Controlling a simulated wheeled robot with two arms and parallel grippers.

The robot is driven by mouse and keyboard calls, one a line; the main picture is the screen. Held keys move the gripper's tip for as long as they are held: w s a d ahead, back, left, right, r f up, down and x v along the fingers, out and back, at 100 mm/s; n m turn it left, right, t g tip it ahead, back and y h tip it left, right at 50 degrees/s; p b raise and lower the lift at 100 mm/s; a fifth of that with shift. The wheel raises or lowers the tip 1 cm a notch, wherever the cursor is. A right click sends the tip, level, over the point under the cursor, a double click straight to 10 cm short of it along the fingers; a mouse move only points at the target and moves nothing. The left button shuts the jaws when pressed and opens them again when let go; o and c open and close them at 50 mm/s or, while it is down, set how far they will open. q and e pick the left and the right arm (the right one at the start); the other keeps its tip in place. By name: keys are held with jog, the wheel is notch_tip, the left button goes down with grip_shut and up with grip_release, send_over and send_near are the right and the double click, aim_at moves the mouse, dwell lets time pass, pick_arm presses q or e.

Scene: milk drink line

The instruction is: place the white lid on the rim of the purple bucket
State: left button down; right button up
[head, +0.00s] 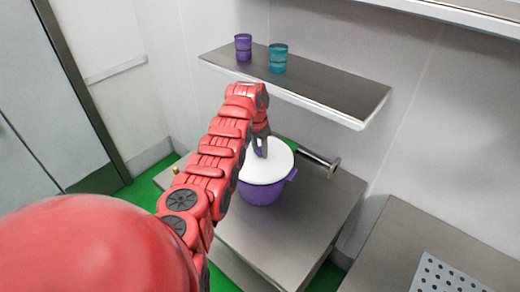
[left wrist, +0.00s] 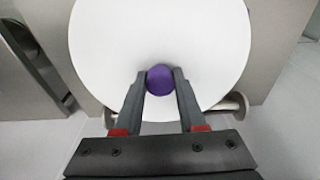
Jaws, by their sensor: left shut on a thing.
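The white lid (head: 271,162) lies over the top of the purple bucket (head: 262,192) on the steel table in the head view. From this angle it looks level with the bucket's rim, but I cannot tell whether it touches all round. My left gripper (head: 261,148) comes down from above and is shut on the lid's purple knob. In the left wrist view the purple knob (left wrist: 160,80) sits between the fingertips of the left gripper (left wrist: 160,82), with the round white lid (left wrist: 205,35) behind it. My right gripper is not in view.
The steel table (head: 320,205) has free room right of the bucket. A metal bar (head: 318,162) lies behind it. A wall shelf (head: 330,92) above holds a purple cup (head: 243,47) and a teal cup (head: 278,58). Another counter (head: 400,245) stands at the right.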

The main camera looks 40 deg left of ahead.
aim_at(258, 151)
pick_arm(q)
jog(key=shift+f+b, duration=0.5)
jog(key=shift+f, duration=0.3)
jog(key=shift+c, duration=2)
grip_release()
jog(key=shift+r, duration=0.1)
jog(key=shift+r+b, duration=0.35)
jog(key=shift+r, duration=0.05)
jog(key=r+b, duration=0.1)
jog(key=r, duration=0.1)
jog(key=r+b, duration=0.1)
jog(key=r, duration=0.2)
jog(key=s+r+b, duration=0.1)
jog(key=r+b, duration=0.1)
jog(key=shift+a+r, duration=0.1)
jog(key=shift+r, duration=0.25)
notch_tip(258, 151, up, 9)
jog(key=s+b, duration=0.1)
jog(key=shift+f, duration=0.15)
